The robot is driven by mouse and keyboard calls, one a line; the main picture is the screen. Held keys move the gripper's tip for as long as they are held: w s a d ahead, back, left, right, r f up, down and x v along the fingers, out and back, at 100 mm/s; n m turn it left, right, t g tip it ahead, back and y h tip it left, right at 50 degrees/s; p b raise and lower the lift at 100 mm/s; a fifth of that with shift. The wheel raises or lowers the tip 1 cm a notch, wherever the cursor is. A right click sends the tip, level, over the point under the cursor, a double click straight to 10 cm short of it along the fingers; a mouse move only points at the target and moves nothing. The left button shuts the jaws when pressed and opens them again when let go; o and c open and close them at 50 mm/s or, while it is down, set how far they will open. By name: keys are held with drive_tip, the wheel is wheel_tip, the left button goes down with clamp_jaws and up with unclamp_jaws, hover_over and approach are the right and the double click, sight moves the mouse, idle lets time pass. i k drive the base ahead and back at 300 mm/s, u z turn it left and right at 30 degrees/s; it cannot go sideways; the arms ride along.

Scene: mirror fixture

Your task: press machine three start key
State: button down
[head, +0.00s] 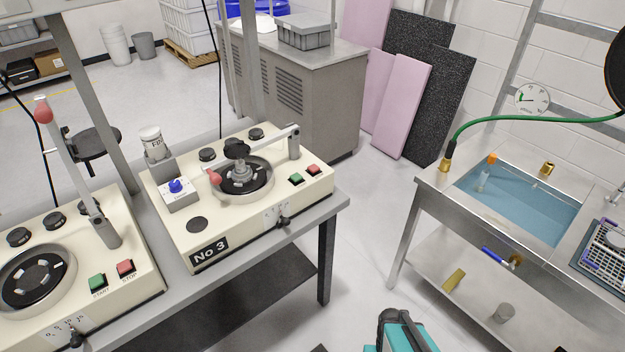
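The cream machine marked "No 3" (233,222) stands on the grey bench in the middle left. Its green key (296,179) sits on the top face near the right end, beside a red key (313,169). Lettering by these keys is too small to read; on the left machine the green key reads START and the red reads STOP. Machine three's swing arm (268,141) lies lowered across its round plate (242,180), with a red knob at the plate's left. My gripper is not in view, and nothing covers the green key.
Another cream machine (130,265) stands at left, its red-knobbed arm (70,150) raised. A steel sink table (431,184) with blue water stands at right, a green hose (530,118) above it. Open floor (365,225) lies between bench and sink. A teal and black object (405,335) shows at the bottom.

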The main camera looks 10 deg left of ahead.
sight(296, 177)
drive_tip(key=k, duration=1.65)
drive_tip(key=u, duration=4.4)
drive_tip(key=i, duration=0.15)
drive_tip(key=z, duration=3)
drive_tip(key=i, duration=1)
drive_tip(key=u, duration=0.1)
